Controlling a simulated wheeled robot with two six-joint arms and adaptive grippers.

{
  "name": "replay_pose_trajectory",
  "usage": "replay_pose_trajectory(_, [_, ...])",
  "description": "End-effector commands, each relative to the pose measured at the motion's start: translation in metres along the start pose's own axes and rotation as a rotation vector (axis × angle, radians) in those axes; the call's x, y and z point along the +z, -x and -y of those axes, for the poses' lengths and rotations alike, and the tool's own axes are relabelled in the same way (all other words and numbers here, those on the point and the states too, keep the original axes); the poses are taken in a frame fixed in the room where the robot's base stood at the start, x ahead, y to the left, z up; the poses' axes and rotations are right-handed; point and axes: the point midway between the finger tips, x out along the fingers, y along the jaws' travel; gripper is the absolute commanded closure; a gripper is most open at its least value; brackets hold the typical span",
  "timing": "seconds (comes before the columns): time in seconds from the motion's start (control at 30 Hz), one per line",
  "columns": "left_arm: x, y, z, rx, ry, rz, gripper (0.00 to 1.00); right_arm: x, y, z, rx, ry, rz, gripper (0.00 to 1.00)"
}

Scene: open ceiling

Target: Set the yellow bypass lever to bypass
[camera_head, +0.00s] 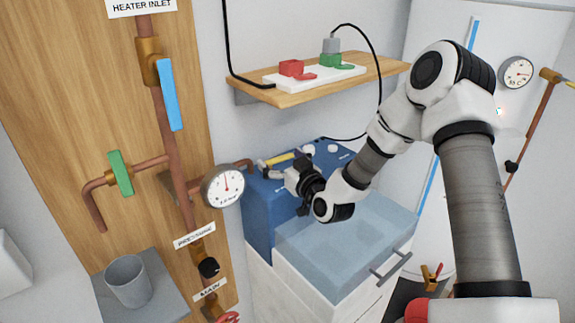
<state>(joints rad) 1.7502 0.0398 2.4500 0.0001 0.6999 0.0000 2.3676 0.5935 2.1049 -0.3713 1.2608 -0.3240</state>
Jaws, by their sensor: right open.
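The yellow lever (279,159) lies on top of the blue unit (262,205), near its back left edge. My right gripper (270,170) reaches in from the right over the blue unit, with its fingers pointing left. The fingers are open, close to the lever and just on its near side. I cannot tell whether they touch it. The gripper and wrist hide part of the blue unit's top. Any bypass marking is too small to read. My left gripper is not in view.
A pressure gauge (223,187) and copper pipe stand just left of the blue unit. A wooden shelf (388,67) with a power strip is above. A pale blue lid (345,240) lies in front. A grey cup (128,281) stands at lower left.

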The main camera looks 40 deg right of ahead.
Motion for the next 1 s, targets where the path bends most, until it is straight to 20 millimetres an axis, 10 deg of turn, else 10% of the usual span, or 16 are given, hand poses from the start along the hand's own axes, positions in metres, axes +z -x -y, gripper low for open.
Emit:
replay_pose_trajectory(0.5, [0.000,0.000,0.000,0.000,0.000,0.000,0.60,0.000,0.106,0.000,0.002,-0.007,0.000,0.00])
replay_pose_trajectory(1.0, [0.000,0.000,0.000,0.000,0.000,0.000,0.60,-0.005,0.112,-0.006,0.025,-0.064,-0.029,0.00])
